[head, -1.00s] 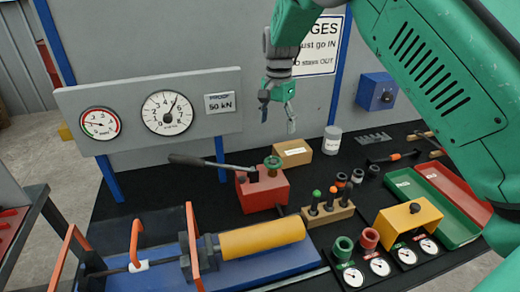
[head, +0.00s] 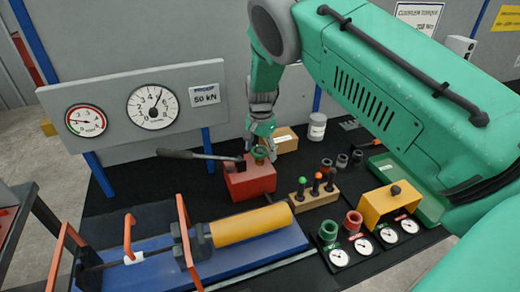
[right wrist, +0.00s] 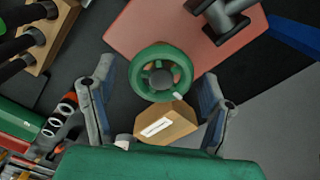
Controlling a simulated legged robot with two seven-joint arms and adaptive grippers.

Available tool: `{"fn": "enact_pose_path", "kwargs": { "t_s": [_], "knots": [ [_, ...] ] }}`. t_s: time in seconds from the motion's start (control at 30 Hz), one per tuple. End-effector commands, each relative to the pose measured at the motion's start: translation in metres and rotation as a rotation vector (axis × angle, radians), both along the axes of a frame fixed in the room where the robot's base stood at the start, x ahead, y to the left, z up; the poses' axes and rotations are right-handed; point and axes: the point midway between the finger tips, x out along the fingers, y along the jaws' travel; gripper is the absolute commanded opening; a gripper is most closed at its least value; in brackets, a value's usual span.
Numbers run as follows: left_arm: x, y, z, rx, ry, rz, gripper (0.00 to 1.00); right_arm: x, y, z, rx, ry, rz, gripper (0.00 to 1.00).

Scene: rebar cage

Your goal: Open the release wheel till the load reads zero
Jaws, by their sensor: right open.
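The green release wheel (head: 261,152) sits on the right end of the red pump block (head: 249,180). In the right wrist view the wheel (right wrist: 161,72) has spokes and a grey hub, and lies just beyond and between the fingertips. My right gripper (head: 260,138) points down over the wheel, open, its fingers (right wrist: 158,100) apart on either side. Whether a finger touches the rim I cannot tell. The large load dial (head: 153,107) on the grey panel has its needle up and right of centre, clearly off zero. My left gripper is out of view.
The pump's dark lever (head: 195,155) reaches left from the block. A cardboard box (head: 284,139) stands close behind the wheel. A wooden rack (head: 315,194) with several upright tools is at right. The yellow cylinder (head: 250,225) lies in front on the blue bed.

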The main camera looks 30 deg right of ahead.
Motion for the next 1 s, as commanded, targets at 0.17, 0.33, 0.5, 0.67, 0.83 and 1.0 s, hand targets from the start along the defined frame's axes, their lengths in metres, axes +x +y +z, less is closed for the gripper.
{"fn": "enact_pose_path", "kwargs": {
  "t_s": [0.17,0.33,0.5,0.67,0.83,1.0],
  "knots": [
    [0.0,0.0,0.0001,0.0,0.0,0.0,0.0,0.0002,0.0007,-0.0016,0.0,0.0,0.0,0.7],
    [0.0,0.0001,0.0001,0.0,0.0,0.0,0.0,0.0,0.0002,-0.0015,0.0,0.0,0.0,0.45],
    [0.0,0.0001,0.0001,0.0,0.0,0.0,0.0,0.0006,0.0004,-0.0013,0.0,-0.001,0.0,0.18],
    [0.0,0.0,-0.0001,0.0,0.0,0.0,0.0,0.0013,0.0005,-0.001,0.001,-0.002,0.007,0.19],
    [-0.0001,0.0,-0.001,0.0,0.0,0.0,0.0,0.0019,0.0005,-0.0008,0.001,-0.003,0.051,0.19],
    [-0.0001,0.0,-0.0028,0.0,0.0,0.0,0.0,0.0023,0.0002,-0.0007,0.001,-0.004,0.145,0.19]
  ]
}}
